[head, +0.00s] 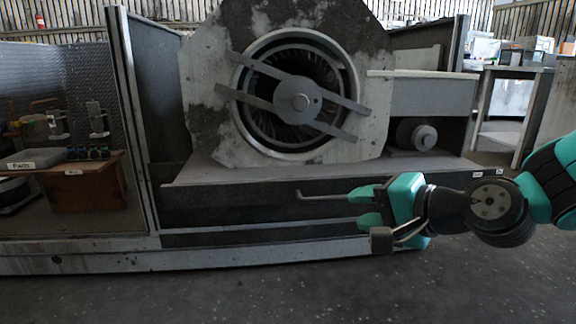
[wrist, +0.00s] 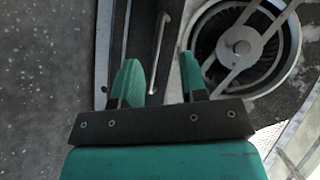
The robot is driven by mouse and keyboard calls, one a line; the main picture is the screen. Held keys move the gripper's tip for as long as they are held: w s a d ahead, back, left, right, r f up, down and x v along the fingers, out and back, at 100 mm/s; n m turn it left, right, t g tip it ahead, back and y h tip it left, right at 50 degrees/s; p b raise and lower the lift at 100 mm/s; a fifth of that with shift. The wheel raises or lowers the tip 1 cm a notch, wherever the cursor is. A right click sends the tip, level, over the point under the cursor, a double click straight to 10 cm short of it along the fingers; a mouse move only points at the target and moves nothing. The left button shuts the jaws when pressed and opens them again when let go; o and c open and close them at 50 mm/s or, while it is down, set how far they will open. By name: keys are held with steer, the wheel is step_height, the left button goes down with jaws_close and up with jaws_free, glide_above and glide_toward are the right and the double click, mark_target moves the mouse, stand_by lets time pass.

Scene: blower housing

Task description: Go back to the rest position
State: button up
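My gripper (head: 362,207) is teal with two fingers and points left in the head view, in front of the dark drawer-like panel of the blower housing. It also shows in the wrist view (wrist: 160,75), where its fingers are apart with nothing between them. A thin metal handle (head: 320,196) on the panel lies just left of the upper fingertip in the head view. In the wrist view the handle (wrist: 159,45) shows beyond the fingertips. I cannot tell whether a finger touches it.
The blower housing (head: 210,120) with its round fan opening (head: 297,100) stands above the panel. A motor-like cylinder (head: 417,134) sits on a shelf at right. A parts bench (head: 95,165) is at left, a grey table (head: 505,100) at back right. The floor (head: 250,295) in front is clear.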

steer(key=s+r+n+g+h+p, duration=0.5)
steer(key=s+r+n+g+p, duration=0.6)
steer(key=s+r+n+p, duration=0.65)
step_height(320, 180, up, 38)
steer(key=s+m+p, duration=0.2)
steer(key=p, duration=3.6)
steer(key=shift+s+d, duration=0.2)
steer(key=shift+s, duration=0.1)
steer(key=shift+o, duration=0.3)
